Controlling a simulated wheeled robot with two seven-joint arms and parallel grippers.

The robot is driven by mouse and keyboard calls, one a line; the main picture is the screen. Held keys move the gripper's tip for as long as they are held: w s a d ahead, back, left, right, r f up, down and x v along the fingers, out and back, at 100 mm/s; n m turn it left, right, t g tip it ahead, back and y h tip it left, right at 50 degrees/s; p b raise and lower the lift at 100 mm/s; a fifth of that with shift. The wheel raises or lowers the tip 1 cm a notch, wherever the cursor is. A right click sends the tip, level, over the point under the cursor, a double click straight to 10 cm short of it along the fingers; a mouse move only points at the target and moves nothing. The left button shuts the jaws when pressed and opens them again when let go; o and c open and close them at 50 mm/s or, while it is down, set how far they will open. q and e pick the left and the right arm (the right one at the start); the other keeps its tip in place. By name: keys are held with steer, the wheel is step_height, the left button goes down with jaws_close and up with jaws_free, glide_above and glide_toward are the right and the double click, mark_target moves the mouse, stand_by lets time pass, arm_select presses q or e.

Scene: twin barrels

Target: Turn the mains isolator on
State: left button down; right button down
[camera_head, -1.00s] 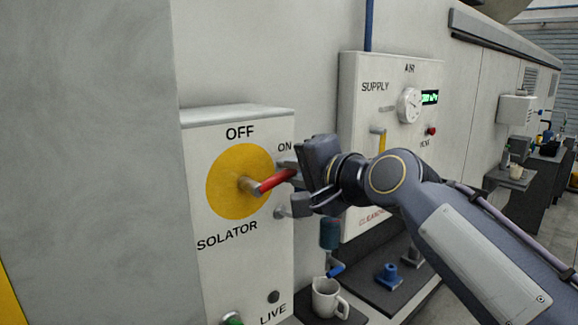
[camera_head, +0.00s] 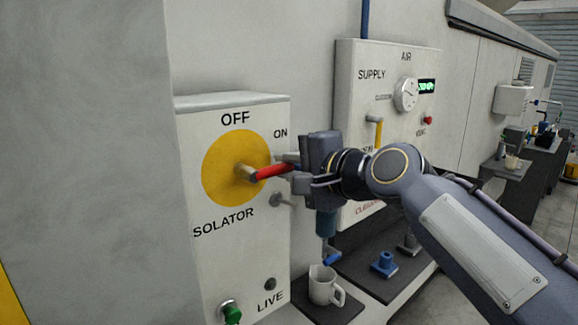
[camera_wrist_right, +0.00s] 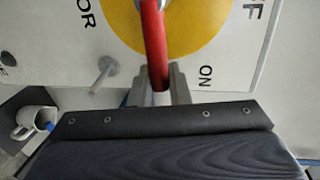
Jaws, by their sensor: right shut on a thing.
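The mains isolator box (camera_head: 215,285) is a white cabinet at centre left in the head view, lettered OFF at the top and ON at the right. On its yellow disc (camera_head: 222,160) is a red handle (camera_head: 272,172) that points right, toward ON. My right gripper (camera_head: 292,172) is shut on the outer part of the red handle. In the right wrist view the handle (camera_wrist_right: 154,45) runs down between the two fingers (camera_wrist_right: 160,80). A grey peg (camera_head: 284,199) stands out below the handle. My left gripper is not in view.
A white air supply panel (camera_head: 350,90) with a gauge stands behind to the right.

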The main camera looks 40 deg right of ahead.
steer(key=c, duration=1.5)
jaws_free()
steer(key=shift+f, duration=0.1)
steer(key=shift+o, duration=0.2)
steer(key=b+v, duration=0.1)
steer(key=v, duration=0.6)
steer(key=shift+s, duration=0.35)
steer(key=s+a+f+n+g, duration=0.3)
steer(key=a+f+n, duration=0.1)
steer(key=f, duration=0.7)
steer(key=s+a+f+n+g+y, duration=0.1)
steer(key=s+a+f+n+g, duration=0.2)
steer(key=f, duration=0.9)
steer(key=s+a+f+n+g+y, duration=0.1)
steer(key=s+a+f+n+g, duration=0.2)
steer(key=f+n, duration=0.5)
step_height(320, 180, down, 4)
steer(key=shift+s+a+f+g, duration=0.1)
steer(key=shift+s+a+g, duration=0.25)
steer(key=shift+a+g, duration=0.4)
